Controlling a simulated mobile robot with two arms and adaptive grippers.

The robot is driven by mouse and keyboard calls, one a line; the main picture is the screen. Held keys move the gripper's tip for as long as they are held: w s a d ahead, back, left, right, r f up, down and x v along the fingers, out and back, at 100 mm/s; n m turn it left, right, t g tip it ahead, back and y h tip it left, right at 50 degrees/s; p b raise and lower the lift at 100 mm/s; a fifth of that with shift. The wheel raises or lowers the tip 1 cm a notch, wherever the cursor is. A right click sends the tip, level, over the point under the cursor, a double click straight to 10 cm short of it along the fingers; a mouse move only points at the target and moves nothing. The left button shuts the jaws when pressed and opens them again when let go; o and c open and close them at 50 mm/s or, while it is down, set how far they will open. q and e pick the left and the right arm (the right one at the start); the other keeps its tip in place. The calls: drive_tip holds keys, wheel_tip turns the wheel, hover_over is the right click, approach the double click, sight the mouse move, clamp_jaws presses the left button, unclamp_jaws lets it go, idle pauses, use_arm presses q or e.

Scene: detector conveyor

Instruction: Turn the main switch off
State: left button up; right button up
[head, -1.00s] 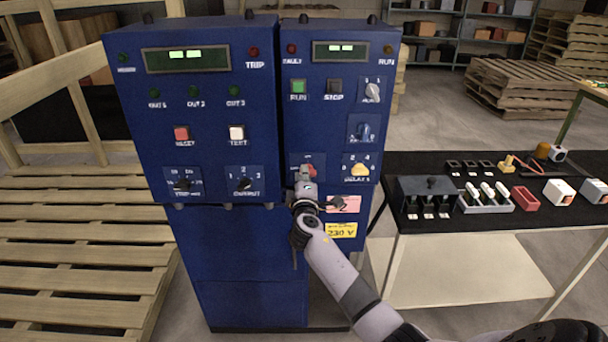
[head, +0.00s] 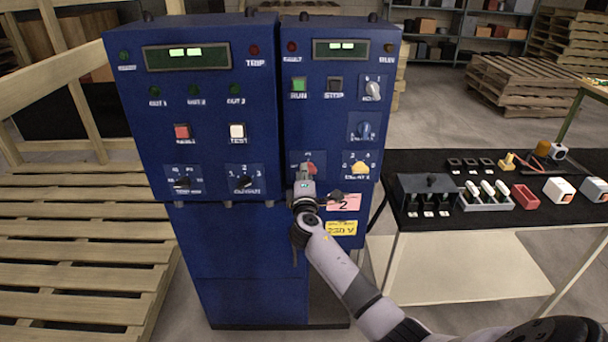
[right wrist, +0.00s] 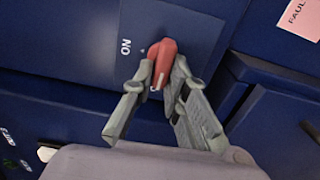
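The main switch is a red rotary knob (head: 312,168) low on the front of the right blue cabinet (head: 335,110). In the head view my right gripper (head: 307,172) partly hides it. In the right wrist view the red knob (right wrist: 163,58) stands on a dark blue plate marked "ON" (right wrist: 125,47). The two fingers of my right gripper (right wrist: 162,80) lie on either side of the knob and appear closed against it. The knob's long side runs nearly along the fingers, not clearly toward "ON". My left gripper is out of view.
A yellow knob (head: 360,168) sits just right of the switch. A second blue cabinet (head: 200,100) adjoins on the left. A black-topped table (head: 470,222) with switches and small parts stands at right; a wooden pallet (head: 70,250) lies at left.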

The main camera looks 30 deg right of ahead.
drive_tip(key=o, duration=0.4)
drive_tip(key=shift+c, duration=0.2)
drive_tip(key=v, duration=1.2)
drive_tip(key=shift+d, duration=0.1)
